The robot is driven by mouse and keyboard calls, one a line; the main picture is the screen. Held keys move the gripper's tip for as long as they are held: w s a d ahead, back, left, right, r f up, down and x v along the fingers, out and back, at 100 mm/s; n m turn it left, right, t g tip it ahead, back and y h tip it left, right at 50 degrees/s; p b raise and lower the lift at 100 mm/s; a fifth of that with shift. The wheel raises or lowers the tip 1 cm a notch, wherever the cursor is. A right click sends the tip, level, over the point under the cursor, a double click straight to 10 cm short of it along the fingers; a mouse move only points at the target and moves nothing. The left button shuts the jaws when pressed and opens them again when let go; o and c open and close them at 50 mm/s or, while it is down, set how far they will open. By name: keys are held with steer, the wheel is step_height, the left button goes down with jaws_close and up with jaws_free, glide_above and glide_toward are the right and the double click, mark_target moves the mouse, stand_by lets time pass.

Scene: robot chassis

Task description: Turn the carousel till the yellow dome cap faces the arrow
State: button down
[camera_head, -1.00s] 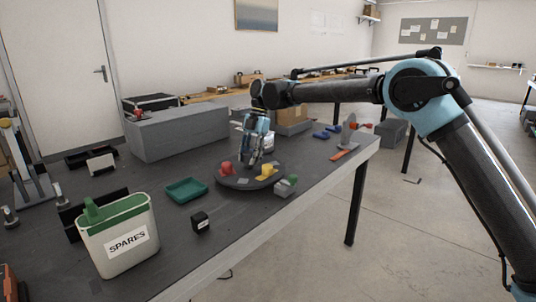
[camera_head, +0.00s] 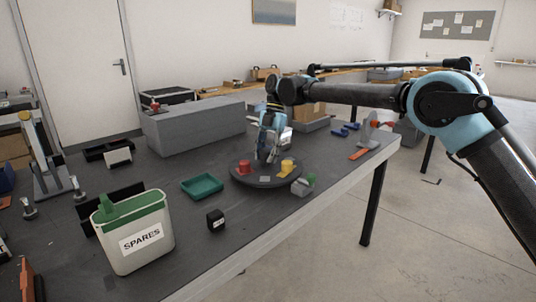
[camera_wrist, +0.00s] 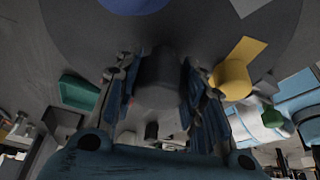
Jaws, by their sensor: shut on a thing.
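The carousel (camera_head: 242,178) is a dark round disc on the table. The yellow dome cap (camera_head: 287,166) sits near its right edge and shows in the wrist view (camera_wrist: 232,80), right of my gripper. A red cap (camera_head: 244,167) sits near the left edge. A blue patch (camera_wrist: 130,4) shows in the wrist view. My gripper (camera_head: 268,155) points down over the disc, its fingers around a dark grey upright knob (camera_wrist: 158,82) on the carousel. The knob is mostly hidden in the head view. I cannot make out the arrow.
A grey block with a green top (camera_head: 303,187) stands close to the carousel's front right. A green tray (camera_head: 202,187) lies to the left, with a small black box (camera_head: 216,220) in front. A SPARES bin (camera_head: 135,235) stands front left. A long grey block (camera_head: 195,128) is behind.

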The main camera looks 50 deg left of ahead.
steer(key=c, duration=1)
jaws_free()
steer(key=shift+s+d, duration=0.1)
steer(key=shift+s, duration=0.05)
steer(key=shift+r, duration=0.1)
steer(key=shift+w+r, duration=0.2)
steer(key=shift+w, duration=0.05)
steer(key=v, duration=1.1)
steer(key=shift+r, duration=0.2)
